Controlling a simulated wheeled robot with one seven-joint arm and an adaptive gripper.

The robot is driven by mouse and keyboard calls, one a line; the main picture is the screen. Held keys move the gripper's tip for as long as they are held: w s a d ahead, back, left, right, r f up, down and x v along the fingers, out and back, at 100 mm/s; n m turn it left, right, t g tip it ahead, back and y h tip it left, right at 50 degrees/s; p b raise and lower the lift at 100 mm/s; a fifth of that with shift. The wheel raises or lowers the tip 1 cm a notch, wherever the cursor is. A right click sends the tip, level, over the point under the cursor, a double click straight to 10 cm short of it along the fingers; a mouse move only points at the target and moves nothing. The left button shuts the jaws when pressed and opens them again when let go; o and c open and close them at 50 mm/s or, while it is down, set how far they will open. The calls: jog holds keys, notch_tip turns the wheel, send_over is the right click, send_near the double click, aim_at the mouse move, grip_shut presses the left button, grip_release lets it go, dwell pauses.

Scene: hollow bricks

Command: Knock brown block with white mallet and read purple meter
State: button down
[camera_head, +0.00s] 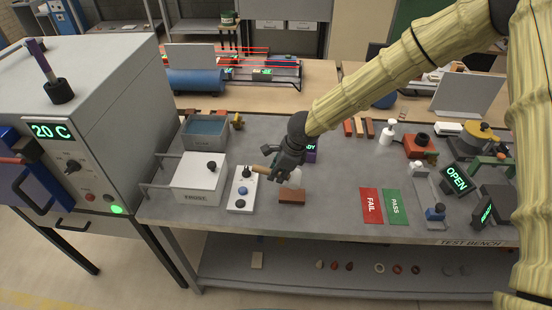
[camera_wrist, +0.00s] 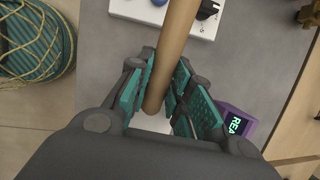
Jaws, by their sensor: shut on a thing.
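My gripper (camera_head: 284,172) is shut on the tan wooden handle (camera_wrist: 172,48) of the mallet, which also shows in the head view (camera_head: 261,170). The handle runs between the teal finger pads in the wrist view. A white shape (camera_head: 296,178) beside my gripper looks like the mallet head, partly hidden. The brown block (camera_head: 291,197) lies on the grey bench just in front of and below my gripper. The purple meter (camera_head: 311,153) stands behind my gripper, partly hidden; in the wrist view the purple meter (camera_wrist: 236,118) shows green letters starting "REA".
A white panel with knobs (camera_head: 242,189) and a white box (camera_head: 199,180) stand left of my gripper. Red FAIL (camera_head: 371,205) and green PASS (camera_head: 396,206) cards lie to the right. The bench between block and cards is clear.

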jog(key=shift+w+d, duration=0.1)
jog(key=shift+w, duration=0.15)
jog(key=shift+s+f+b, duration=0.15)
jog(key=shift+f+b, duration=0.2)
jog(key=shift+b, duration=0.2)
jog(key=shift+b+x, duration=1)
jog(key=shift+x, duration=0.25)
notch_tip(320, 180, down, 3)
jog(key=shift+s+d+r+b, duration=0.1)
jog(key=shift+d+r+b, duration=0.05)
jog(key=shift+b, duration=1.1)
jog(key=shift+f, duration=0.45)
jog(key=shift+r, duration=0.1)
jog(key=shift+r+p, duration=3.5)
jog(key=shift+p, duration=0.2)
